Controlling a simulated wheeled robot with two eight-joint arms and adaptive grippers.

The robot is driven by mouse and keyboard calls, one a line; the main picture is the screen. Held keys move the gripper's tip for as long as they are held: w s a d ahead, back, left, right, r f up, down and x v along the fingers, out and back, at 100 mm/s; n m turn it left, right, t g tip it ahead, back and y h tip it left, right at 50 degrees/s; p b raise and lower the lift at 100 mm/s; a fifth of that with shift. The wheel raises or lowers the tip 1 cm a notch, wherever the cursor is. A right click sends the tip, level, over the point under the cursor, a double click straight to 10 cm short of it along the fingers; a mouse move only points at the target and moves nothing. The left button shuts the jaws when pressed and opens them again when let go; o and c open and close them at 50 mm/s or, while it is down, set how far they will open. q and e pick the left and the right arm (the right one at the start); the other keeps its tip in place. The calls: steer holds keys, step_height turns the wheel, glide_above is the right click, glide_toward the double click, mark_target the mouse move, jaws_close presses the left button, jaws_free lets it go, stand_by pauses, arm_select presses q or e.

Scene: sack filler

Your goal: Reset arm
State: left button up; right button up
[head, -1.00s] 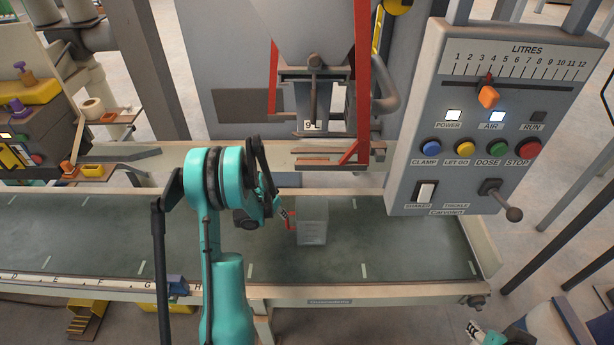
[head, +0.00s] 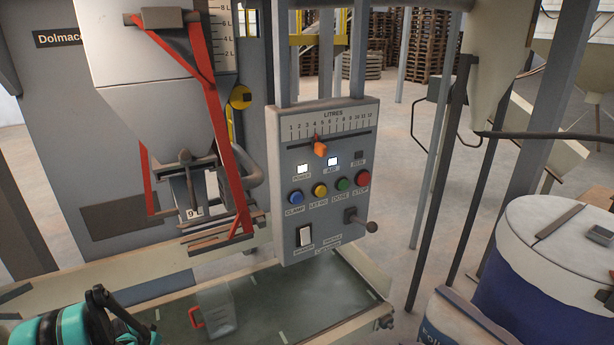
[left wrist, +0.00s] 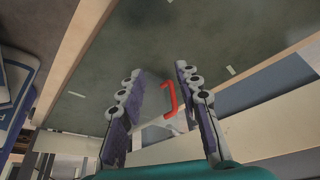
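A clear jug-like container (head: 220,308) with a red handle stands on the dark green bed below the filler spout. Its red handle (left wrist: 172,100) shows between my left gripper's fingers in the left wrist view, beyond them. My left gripper (left wrist: 158,70) is open, its two fingers wide apart with nothing gripped. In the head view, my teal left arm is at the bottom left corner, left of the container, and its fingertips cannot be made out. My right gripper is not in view.
The control panel (head: 325,250) hangs right of the hopper (head: 150,90), its orange slider (head: 320,149) near 4. POWER and AIR lamps are lit. A blue and white drum (head: 550,270) stands at the right. The bed (head: 320,290) is clear right of the container.

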arm_select(q)
steer(key=s+d+r, duration=0.2)
steer(key=d+r, duration=0.7)
steer(key=r, duration=0.1)
steer(key=s+d+r, duration=0.2)
steer(key=d+r, duration=0.6)
steer(key=r, duration=0.2)
steer(key=s+d+r+t, duration=0.1)
steer(key=s+d+r, duration=0.1)
steer(key=s+d, duration=0.4)
steer(key=s+d+r+t, duration=0.1)
steer(key=s+d+r, duration=0.1)
steer(key=s+d, duration=0.5)
steer(key=shift+s+r+t, duration=0.3)
steer(key=shift+s+r, duration=0.1)
steer(key=shift+s, duration=0.85)
